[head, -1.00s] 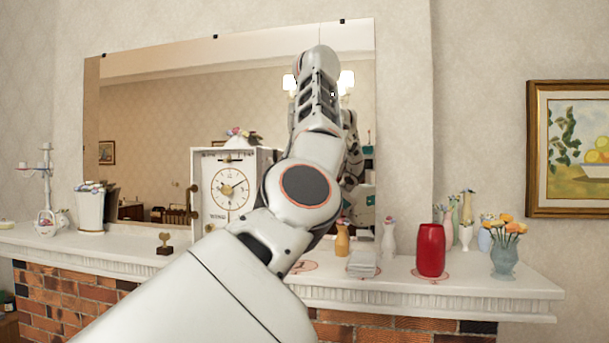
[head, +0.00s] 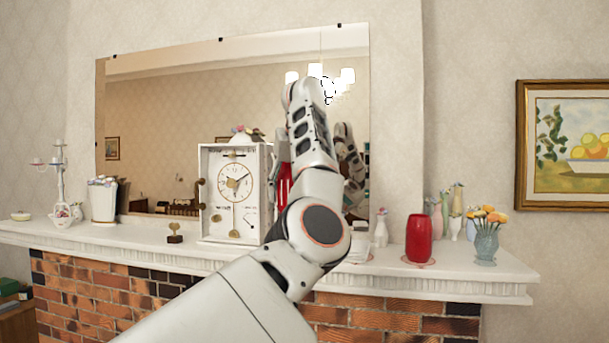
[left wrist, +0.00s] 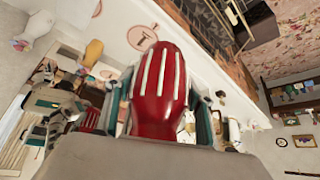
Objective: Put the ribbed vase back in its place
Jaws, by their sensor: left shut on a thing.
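The ribbed vase, red with white stripes (left wrist: 158,85), is between the fingers of my left gripper (left wrist: 160,118) in the left wrist view. The gripper is shut on it, and the vase is held in front of the white mantel. A round red-outlined mark (left wrist: 142,37) lies on the mantel, above the vase in the wrist view. My right gripper is in neither view.
The white mantel (head: 400,281) holds a white clock (head: 232,195) left of my arm. On the right stand a plain red vase (head: 418,238) on a round mark and a blue-grey vase with orange flowers (head: 486,245). A mirror (head: 180,100) hangs behind.

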